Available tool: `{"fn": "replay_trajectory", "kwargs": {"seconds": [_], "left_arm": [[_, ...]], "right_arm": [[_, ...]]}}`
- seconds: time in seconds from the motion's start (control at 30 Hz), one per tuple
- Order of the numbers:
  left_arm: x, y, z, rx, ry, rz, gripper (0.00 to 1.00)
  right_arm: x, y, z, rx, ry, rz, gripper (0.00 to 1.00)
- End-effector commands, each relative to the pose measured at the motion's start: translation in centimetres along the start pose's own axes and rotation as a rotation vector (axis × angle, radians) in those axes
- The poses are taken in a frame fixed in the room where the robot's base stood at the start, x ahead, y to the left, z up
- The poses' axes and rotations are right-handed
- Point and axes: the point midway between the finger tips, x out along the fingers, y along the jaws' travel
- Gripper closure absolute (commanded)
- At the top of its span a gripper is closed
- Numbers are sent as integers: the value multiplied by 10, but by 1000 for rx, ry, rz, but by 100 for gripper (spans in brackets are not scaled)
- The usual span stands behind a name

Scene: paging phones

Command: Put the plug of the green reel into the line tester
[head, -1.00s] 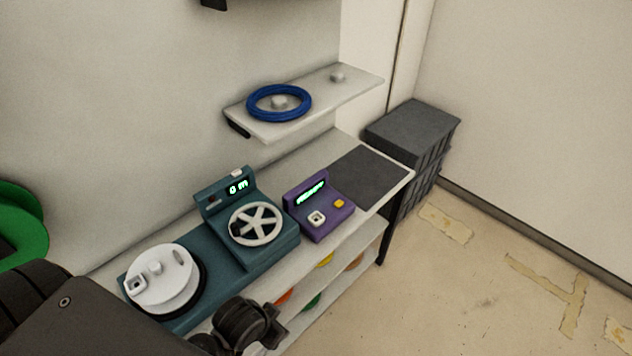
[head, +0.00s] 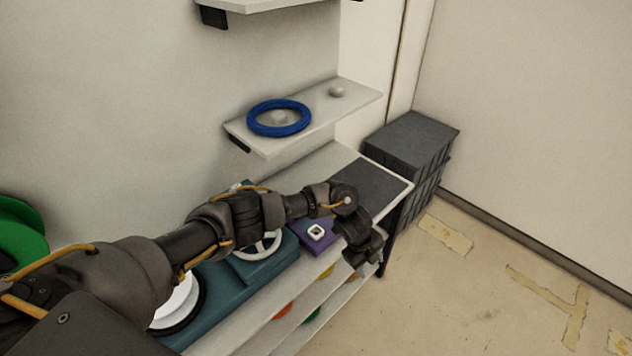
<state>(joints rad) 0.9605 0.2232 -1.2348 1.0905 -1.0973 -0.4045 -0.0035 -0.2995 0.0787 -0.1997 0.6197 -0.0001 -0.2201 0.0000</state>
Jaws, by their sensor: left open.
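The green reel (head: 20,232) shows only in part, cut off by the left edge. I cannot see its plug. The purple box with a white square socket (head: 316,232), which looks like the line tester, stands on the bench. My left arm and gripper hide its right side and upper parts. My left gripper (head: 364,252) is open, in front of and just right of the purple box, near the bench's front edge. I see nothing between its fingers. My right gripper is not in view.
My left arm crosses over the teal winding machine (head: 222,292) with its white reel (head: 176,302). A wall shelf (head: 352,98) holds a blue cable coil (head: 279,118). A dark mat (head: 372,185) lies on the bench's right end; grey crates (head: 410,143) stand beyond. Lower shelves hold coloured items.

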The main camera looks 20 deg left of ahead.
Motion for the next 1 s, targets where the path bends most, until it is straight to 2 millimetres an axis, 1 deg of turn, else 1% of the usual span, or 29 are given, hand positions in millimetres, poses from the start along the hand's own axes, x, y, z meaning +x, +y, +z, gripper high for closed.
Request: {"fn": "replay_trajectory", "kwargs": {"seconds": [0.03,0.07,0.1,0.17,0.2,0.3,0.4,0.5,0.53,0.63,1.0], "left_arm": [[-29,-11,43,7,-61,52,45],[-43,-12,63,4,-85,84,45],[-64,-14,85,-7,-112,122,45],[-94,-15,114,-33,-148,164,45],[-113,-17,130,-53,-168,185,45],[-156,-18,159,-106,-205,220,45],[-185,-19,176,-147,-226,237,45],[-201,-19,184,-171,-236,245,45],[-204,-19,185,-176,-238,246,45],[-207,-18,187,-182,-238,248,45],[-206,-18,187,-180,-238,247,45]], "right_arm": [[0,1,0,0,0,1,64],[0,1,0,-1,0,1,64],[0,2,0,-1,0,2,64],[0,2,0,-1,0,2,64],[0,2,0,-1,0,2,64],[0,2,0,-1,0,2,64],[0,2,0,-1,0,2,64],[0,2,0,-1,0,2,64],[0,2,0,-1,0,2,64],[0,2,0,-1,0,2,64],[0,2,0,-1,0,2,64]]}}
